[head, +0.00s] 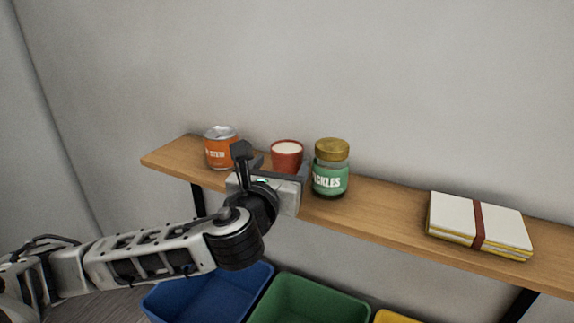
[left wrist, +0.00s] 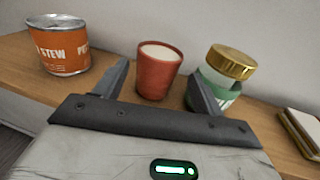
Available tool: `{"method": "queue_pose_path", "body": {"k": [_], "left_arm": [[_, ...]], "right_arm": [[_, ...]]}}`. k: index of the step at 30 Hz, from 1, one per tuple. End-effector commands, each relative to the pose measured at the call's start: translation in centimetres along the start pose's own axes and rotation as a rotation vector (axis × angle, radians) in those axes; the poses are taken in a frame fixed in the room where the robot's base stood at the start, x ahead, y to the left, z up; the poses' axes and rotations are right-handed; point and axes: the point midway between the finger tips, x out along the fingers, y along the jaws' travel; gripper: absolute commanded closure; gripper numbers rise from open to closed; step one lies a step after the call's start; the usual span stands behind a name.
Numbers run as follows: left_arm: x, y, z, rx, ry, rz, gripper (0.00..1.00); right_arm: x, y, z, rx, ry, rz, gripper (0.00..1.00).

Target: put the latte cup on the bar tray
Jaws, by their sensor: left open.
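The latte cup (head: 287,155) is a red cup with a pale filling, standing upright on a wooden shelf between a can and a jar. It also shows in the left wrist view (left wrist: 158,72), in the gap between my finger pads. My left gripper (head: 276,166) is open at the shelf's front, with its fingers reaching toward the two sides of the cup. I cannot tell whether either finger touches it. The cup's lower part is hidden by the gripper in the head view. No bar tray is in view. My right gripper is not in view.
On the wooden shelf (head: 380,211), an orange stew can (head: 220,151) stands left of the cup and a green pickles jar (head: 330,172) close on its right. Banded napkins (head: 478,224) lie farther right. Blue (head: 205,294) and green (head: 308,301) bins stand below. Bare shelf lies between jar and napkins.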

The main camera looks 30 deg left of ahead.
Motion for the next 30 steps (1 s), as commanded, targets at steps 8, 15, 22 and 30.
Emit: {"method": "queue_pose_path", "body": {"k": [8,15,22,30], "left_arm": [[2.5,0.2,0.8,-0.002,-0.002,0.002,0.3],[5.5,0.2,0.9,0.0,0.001,-0.001,0.3],[5.8,0.2,0.8,0.0,0.001,-0.002,0.3],[5.8,0.2,0.9,0.0,-0.001,-0.002,0.75]], "right_arm": [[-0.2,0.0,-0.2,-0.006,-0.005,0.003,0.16],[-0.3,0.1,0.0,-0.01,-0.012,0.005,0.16],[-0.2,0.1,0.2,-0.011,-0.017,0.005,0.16],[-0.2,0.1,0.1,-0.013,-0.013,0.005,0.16]]}}
